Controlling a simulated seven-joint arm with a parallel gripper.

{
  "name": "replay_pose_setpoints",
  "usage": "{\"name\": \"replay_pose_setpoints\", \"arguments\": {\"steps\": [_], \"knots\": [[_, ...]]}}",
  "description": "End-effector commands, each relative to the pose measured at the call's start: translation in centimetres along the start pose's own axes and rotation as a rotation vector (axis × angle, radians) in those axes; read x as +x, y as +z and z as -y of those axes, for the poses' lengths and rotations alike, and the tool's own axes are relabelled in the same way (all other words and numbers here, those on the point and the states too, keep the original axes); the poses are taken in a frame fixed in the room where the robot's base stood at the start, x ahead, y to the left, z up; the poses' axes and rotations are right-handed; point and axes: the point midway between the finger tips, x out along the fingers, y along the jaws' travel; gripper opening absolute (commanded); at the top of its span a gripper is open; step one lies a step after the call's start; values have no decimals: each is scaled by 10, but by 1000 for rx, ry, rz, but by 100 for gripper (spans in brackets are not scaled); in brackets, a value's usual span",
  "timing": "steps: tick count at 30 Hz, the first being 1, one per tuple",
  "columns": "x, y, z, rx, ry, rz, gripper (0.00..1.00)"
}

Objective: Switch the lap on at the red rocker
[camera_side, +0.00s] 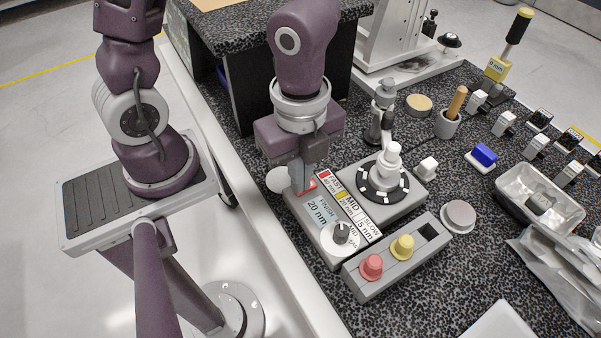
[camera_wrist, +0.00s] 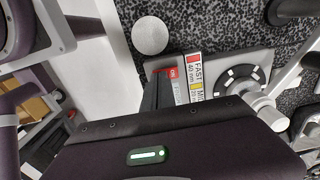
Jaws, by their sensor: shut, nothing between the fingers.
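The lap unit (camera_side: 333,245) is a grey box on the speckled bench. Its labels read FAST, MID, SLOW and FINISH 20 nm, and it has a round dial (camera_side: 341,232) near its front end. The red rocker (camera_side: 311,184) is at the box's far left corner, partly hidden by my fingers. In the wrist view a bit of the red rocker (camera_wrist: 161,70) shows at the fingertips. My gripper (camera_side: 302,189) is shut and empty, pointing down at the rocker. I cannot tell whether the fingertips touch it. The dark round lap plate (camera_side: 368,190) carries a white fixture.
A grey block (camera_side: 398,258) with red and yellow pegs is in front.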

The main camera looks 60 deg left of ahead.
Motion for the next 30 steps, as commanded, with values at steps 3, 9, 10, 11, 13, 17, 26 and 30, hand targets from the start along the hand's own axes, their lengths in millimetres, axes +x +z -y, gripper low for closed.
{"name": "replay_pose_setpoints", "arguments": {"steps": [3,9,10,11,13,17,26,30], "knots": [[0,0,0,-1,0,0,0],[2,0,-1,1,1,1,0],[4,0,-2,1,1,1,0],[7,0,-4,4,2,2,0],[11,0,-6,3,4,1,0],[12,1,-6,1,6,0,0],[10,2,1,2,5,2,0],[9,2,8,2,4,1,0]]}}
